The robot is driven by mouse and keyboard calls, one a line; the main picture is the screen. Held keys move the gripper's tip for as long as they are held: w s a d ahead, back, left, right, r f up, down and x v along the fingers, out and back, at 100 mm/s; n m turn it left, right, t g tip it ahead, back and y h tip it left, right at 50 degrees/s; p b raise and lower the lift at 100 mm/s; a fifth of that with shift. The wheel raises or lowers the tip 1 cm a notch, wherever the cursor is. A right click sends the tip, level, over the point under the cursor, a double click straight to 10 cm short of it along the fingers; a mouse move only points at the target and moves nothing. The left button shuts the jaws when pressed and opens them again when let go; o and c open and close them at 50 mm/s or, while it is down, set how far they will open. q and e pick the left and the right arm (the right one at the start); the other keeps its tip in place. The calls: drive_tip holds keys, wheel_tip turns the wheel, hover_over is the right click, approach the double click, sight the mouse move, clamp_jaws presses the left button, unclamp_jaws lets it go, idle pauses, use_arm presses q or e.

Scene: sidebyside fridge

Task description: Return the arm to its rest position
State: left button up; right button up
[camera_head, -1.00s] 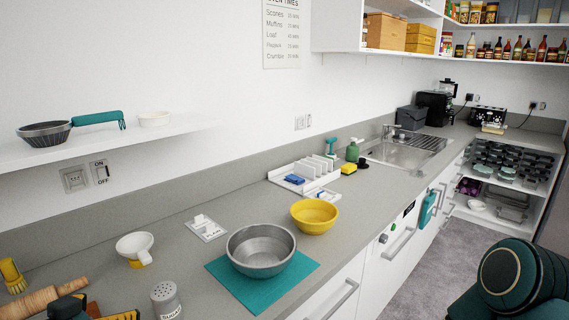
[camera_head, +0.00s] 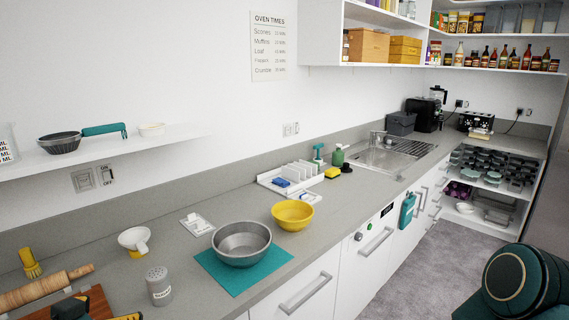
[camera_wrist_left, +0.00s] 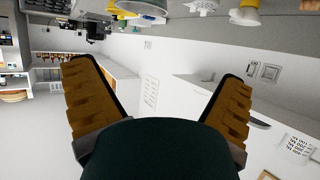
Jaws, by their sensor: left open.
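My left gripper (camera_head: 100,315) shows only in part at the bottom left corner of the head view, above the counter's near end. In the left wrist view my left gripper (camera_wrist_left: 158,76) has its two orange-padded fingers spread wide, with nothing between them. The wrist view looks turned over, with counter things along its top edge. Part of my right arm shows at the lower right of the head view; its gripper is out of frame.
A metal bowl (camera_head: 241,243) stands on a teal mat (camera_head: 228,281), beside a yellow bowl (camera_head: 293,215). A wall shelf (camera_head: 100,151) hangs above.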

use_arm(q)
drive_tip(key=w+d+f+n+g+h+b, duration=0.15)
drive_tip(key=d+f, duration=0.25)
drive_tip(key=f, duration=0.5)
drive_tip(key=w+d+f+n+g+b, duration=0.1)
drive_tip(key=w+d+f+g+b, duration=0.2)
drive_tip(key=f, duration=0.5)
drive_tip(key=w+d+f+n+h+b, duration=0.1)
drive_tip(key=d+f+b, duration=0.1)
drive_tip(key=d+f, duration=0.5)
drive_tip(key=s+d+f+g+b, duration=0.1)
drive_tip(key=s+d+f+g, duration=0.2)
drive_tip(key=f, duration=0.7)
drive_tip(key=s+d+f+g+b, duration=0.2)
drive_tip(key=s+d+f+g, duration=0.2)
drive_tip(key=s+d+f, duration=0.3)
wheel_tip(320, 180, down, 3)
drive_tip(key=shift+s+d+r, duration=0.1)
drive_tip(key=shift+s+d, duration=0.1)
drive_tip(key=shift+d, duration=0.25)
use_arm(e)
wheel_tip(320, 180, down, 10)
drive_tip(key=shift+s+d, duration=0.15)
